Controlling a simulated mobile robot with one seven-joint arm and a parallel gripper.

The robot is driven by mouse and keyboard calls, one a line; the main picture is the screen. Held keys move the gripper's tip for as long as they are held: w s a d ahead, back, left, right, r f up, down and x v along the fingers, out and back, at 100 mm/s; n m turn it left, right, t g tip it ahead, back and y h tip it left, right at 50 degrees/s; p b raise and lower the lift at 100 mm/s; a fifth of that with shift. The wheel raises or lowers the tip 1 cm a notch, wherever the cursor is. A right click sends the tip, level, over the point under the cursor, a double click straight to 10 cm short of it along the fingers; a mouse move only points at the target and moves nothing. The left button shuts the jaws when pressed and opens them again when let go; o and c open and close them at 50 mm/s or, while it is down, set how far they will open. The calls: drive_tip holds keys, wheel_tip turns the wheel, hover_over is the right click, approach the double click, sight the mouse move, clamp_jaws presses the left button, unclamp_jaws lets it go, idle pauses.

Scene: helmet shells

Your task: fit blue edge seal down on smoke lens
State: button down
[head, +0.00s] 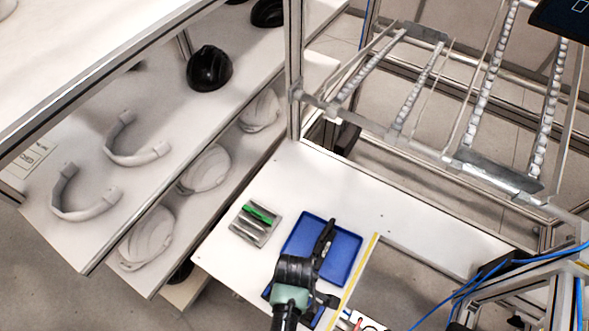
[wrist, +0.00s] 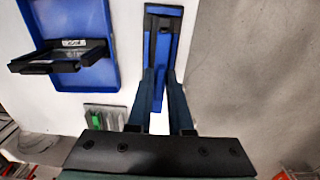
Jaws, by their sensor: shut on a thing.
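My gripper (wrist: 161,80) is shut on the blue edge seal (wrist: 159,98), a narrow blue strip between its two fingers in the wrist view. A dark piece with blue inside it shows just beyond the fingertips; I cannot tell whether it is part of the seal. A dark frame with a small label, likely the smoke lens (wrist: 68,57), sits in the blue tray (wrist: 99,14), to the left of the gripper and apart from it. In the head view my arm covers part of the tray (head: 297,233), and the seal cannot be made out.
A grey block (head: 243,229) with a green piece lies on the white table beside the tray. A yellow strip (head: 352,283) marks an edge right of the tray. White shells and a black helmet (head: 209,68) are on the shelves at left. A metal rack stands behind.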

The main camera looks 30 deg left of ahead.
drive_tip(key=shift+f+b, duration=0.65)
drive_tip(key=shift+f, duration=0.3)
drive_tip(key=c, duration=0.8)
unclamp_jaws()
drive_tip(key=shift+o, duration=0.2)
wheel_tip(320, 180, up, 13)
drive_tip(key=b, duration=0.1)
drive_tip(key=shift+b, duration=0.4)
